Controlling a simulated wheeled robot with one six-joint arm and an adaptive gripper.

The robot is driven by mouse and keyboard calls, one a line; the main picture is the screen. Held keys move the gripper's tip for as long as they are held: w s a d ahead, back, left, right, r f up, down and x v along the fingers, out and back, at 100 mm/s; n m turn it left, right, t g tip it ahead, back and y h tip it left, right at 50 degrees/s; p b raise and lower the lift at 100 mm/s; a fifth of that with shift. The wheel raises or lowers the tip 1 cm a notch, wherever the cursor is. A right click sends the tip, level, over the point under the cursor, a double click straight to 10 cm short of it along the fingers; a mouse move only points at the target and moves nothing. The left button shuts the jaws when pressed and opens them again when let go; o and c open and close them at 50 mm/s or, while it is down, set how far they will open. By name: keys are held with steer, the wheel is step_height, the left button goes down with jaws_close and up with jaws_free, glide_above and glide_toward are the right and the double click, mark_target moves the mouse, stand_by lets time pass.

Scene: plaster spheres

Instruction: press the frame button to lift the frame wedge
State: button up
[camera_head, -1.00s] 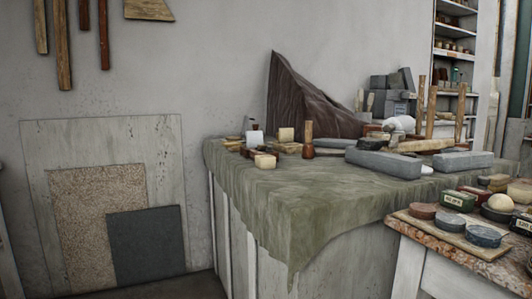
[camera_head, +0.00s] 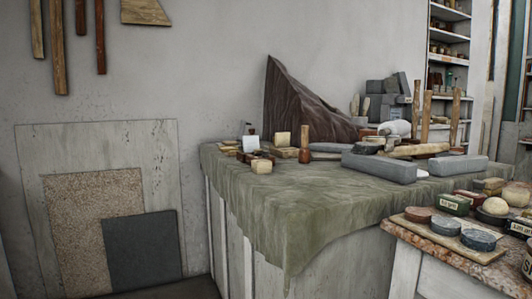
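I cannot make out a frame button or a frame wedge in the head view. My gripper and arm are not in view.
The bench's green cloth (camera_head: 285,205) hangs over its front edge. Grey stone blocks (camera_head: 380,167) and a brown draped shape (camera_head: 300,105) stand on it. A stone-topped table (camera_head: 415,238) with tins is at right. Panels (camera_head: 140,250) lean on the wall at left.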

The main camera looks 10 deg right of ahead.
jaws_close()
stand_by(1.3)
